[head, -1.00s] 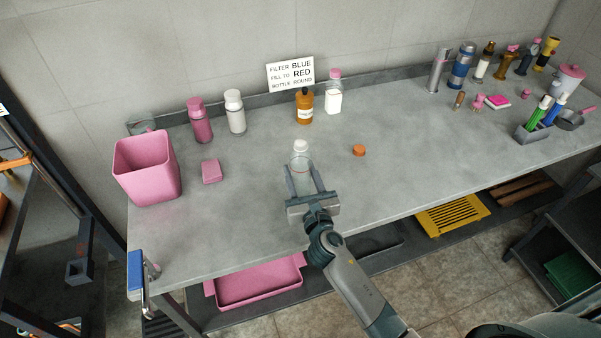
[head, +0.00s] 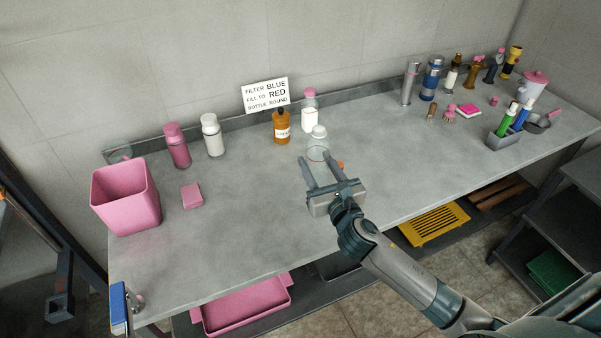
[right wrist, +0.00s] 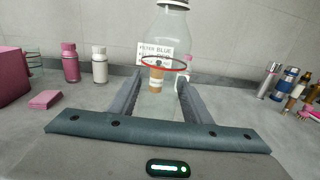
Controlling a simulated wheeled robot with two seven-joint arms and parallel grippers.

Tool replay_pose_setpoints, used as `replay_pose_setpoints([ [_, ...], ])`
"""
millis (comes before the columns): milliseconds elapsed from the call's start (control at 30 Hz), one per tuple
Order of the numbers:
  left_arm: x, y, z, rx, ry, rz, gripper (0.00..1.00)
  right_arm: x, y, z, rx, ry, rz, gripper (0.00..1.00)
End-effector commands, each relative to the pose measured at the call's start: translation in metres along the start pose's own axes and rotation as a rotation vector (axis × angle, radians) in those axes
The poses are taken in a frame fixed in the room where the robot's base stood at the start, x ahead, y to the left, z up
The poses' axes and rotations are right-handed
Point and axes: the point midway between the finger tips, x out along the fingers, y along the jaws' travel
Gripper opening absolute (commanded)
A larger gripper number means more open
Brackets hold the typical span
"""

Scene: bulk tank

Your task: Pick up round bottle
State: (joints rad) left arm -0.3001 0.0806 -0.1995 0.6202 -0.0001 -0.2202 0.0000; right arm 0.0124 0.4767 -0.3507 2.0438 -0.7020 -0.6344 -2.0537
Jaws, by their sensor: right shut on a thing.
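The round bottle (head: 319,153) is clear, with a white cap and a red ring line around its body. My right gripper (head: 320,160) is shut on it, one finger on each side, and the bottle looks upright. In the right wrist view the bottle (right wrist: 172,25) rises between the fingers (right wrist: 159,80), its top cut off by the frame. Its base is hard to make out, so its height above the bench is unclear. My left gripper is not in view.
An amber bottle (head: 281,128) and a white pink-capped bottle (head: 310,119) stand near the back, by a sign (head: 265,95). A pink bin (head: 125,200) is at left. The bench (head: 240,240) is clear at front.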

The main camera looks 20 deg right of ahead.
Motion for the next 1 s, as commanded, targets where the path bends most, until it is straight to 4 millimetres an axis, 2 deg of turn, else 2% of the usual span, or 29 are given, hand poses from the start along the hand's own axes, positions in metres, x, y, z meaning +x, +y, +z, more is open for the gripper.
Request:
replay_pose_setpoints([
  [100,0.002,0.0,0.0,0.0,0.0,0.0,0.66,-0.002,-0.011,0.006,-0.002,-0.002,0.001,0.22],
  [300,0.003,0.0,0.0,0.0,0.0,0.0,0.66,-0.004,-0.019,0.011,0.0,0.0,0.0,0.22],
  [1000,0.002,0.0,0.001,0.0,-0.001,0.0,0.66,-0.006,-0.015,0.015,0.0,-0.002,0.002,0.22],
])
